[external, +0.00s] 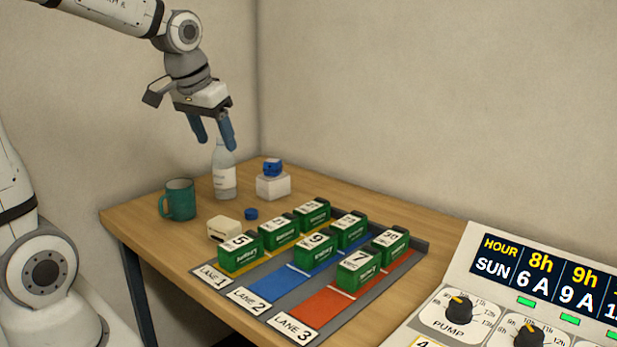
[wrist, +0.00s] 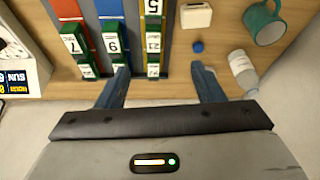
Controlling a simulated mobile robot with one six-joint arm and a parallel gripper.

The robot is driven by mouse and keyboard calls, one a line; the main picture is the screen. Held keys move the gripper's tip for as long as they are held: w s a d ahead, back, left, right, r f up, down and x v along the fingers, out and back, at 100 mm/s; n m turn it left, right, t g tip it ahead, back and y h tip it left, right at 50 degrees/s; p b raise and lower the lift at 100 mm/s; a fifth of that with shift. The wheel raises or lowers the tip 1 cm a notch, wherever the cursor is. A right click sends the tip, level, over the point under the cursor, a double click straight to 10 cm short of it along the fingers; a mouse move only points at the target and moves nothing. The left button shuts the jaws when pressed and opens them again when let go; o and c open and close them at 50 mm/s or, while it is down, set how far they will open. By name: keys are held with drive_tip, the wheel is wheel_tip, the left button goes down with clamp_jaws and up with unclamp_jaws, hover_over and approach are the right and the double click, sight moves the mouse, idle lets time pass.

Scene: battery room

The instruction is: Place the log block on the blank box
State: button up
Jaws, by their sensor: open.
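My gripper (external: 213,138) is open and empty, high above the back of the table in the external view. Its two blue fingers also show in the wrist view (wrist: 160,72), apart with nothing held between them. No thing is legibly marked as the log block. The blue block and white box do not show in the wrist view.
Several green numbered batteries (external: 358,270) stand in three coloured lanes. A teal mug (external: 178,200), a clear bottle (external: 224,176) and a blue cap (external: 251,213) are on the table's left side. A control panel (external: 520,300) fills the lower right. Walls stand behind the table.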

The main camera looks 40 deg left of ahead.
drive_tip(key=s+d+f, duration=0.1)
drive_tip(key=s, duration=0.5)
drive_tip(key=s+d+f+m, duration=0.1)
drive_tip(key=s+d+f, duration=0.1)
drive_tip(key=s, duration=0.5)
drive_tip(key=shift+s+d+g, duration=0.15)
drive_tip(key=shift+d+g, duration=0.15)
drive_tip(key=shift+g, duration=0.1)
